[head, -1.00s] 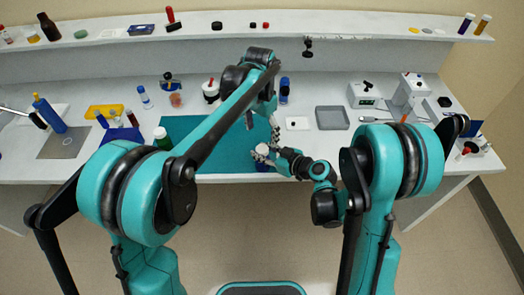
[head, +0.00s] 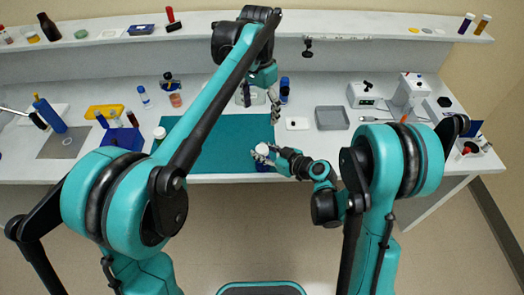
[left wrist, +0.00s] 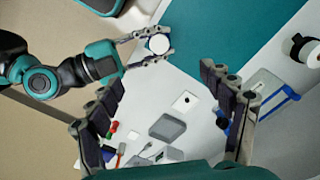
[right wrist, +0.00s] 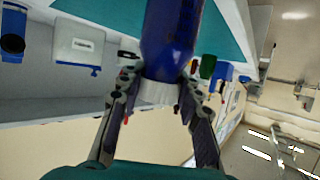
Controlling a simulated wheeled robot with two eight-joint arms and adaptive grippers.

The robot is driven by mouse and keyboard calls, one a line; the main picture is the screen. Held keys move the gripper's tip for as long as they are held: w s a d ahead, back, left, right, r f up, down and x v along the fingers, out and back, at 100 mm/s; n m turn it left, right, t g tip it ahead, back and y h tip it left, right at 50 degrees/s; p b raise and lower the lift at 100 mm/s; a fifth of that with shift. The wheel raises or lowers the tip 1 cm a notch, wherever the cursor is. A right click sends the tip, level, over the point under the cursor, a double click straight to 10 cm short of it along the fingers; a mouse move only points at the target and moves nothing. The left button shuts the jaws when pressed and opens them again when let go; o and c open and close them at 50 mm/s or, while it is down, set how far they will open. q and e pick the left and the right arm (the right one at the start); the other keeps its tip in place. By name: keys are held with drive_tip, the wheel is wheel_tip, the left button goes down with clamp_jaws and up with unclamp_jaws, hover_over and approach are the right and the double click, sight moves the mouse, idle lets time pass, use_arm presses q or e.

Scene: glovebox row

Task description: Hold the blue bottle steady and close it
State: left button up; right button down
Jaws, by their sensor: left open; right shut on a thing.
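The blue bottle (right wrist: 170,35) stands upright at the front edge of the teal mat in the head view, mostly hidden by my right gripper. A white cap-like top (head: 262,149) sits on it; the left wrist view shows it from above as a white disc (left wrist: 159,44). Whether it is fully tightened cannot be told. My right gripper (head: 264,157) is shut on the bottle near this white top, with one finger on each side in the right wrist view (right wrist: 158,75). My left gripper (head: 262,92) is open and empty, raised toward the back of the mat, apart from the bottle.
The teal mat (head: 225,160) is mostly clear. A white dish (head: 297,124) and grey tray (head: 332,118) lie to its right, with white devices beyond. A blue bin (head: 121,139) and yellow tray (head: 103,111) are left. A blue-capped bottle (head: 285,88) stands near my left gripper.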

use_arm(q)
drive_tip(key=s+a+n+t, duration=0.4)
drive_tip(key=s+a+n, duration=0.1)
drive_tip(key=s+a, duration=0.6)
drive_tip(key=s+a+f+n+t, duration=0.3)
drive_tip(key=s+a+f+n, duration=0.1)
drive_tip(key=s+a+f, duration=0.4)
drive_tip(key=shift+s+f, duration=0.9)
drive_tip(key=shift+s, duration=0.15)
